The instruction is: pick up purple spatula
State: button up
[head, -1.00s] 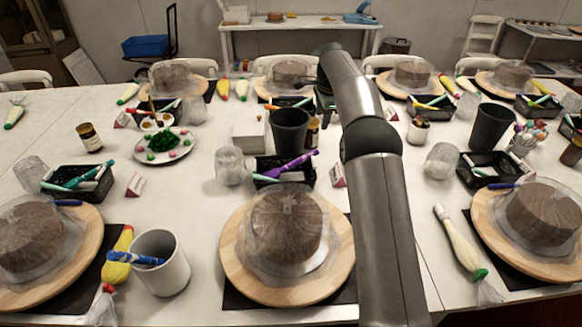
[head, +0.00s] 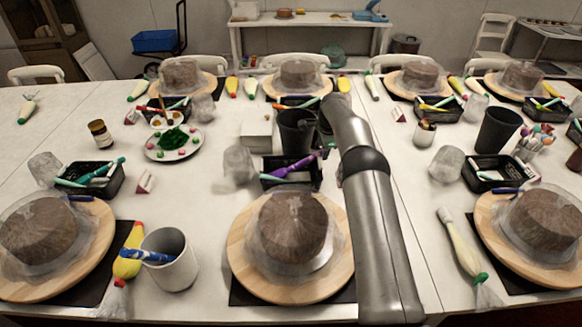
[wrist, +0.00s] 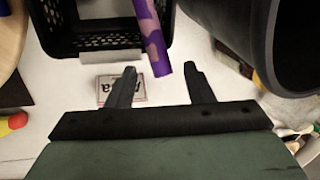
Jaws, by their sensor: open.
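The purple spatula (head: 291,166) lies in a small black basket (head: 270,184) behind the middle cake, its handle sticking out over the basket's right rim. In the wrist view the purple handle (wrist: 152,38) reaches over the black basket (wrist: 62,47), with its end just beyond and between my fingertips. My gripper (wrist: 159,80) is open and empty, its two dark fingers apart. In the head view my gripper is hidden behind my own arm, which reaches to the right of the basket.
A dark grey cup (head: 296,132) stands behind the basket and fills the upper right of the wrist view (wrist: 285,45). A white card (wrist: 120,88) lies under the fingers. The wrapped cake (head: 292,226) on its wooden turntable (head: 240,252) is in front of the basket.

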jog(key=shift+x, duration=0.8)
grip_shut()
jog(key=shift+r, duration=0.1)
jog(key=shift+r, duration=0.1)
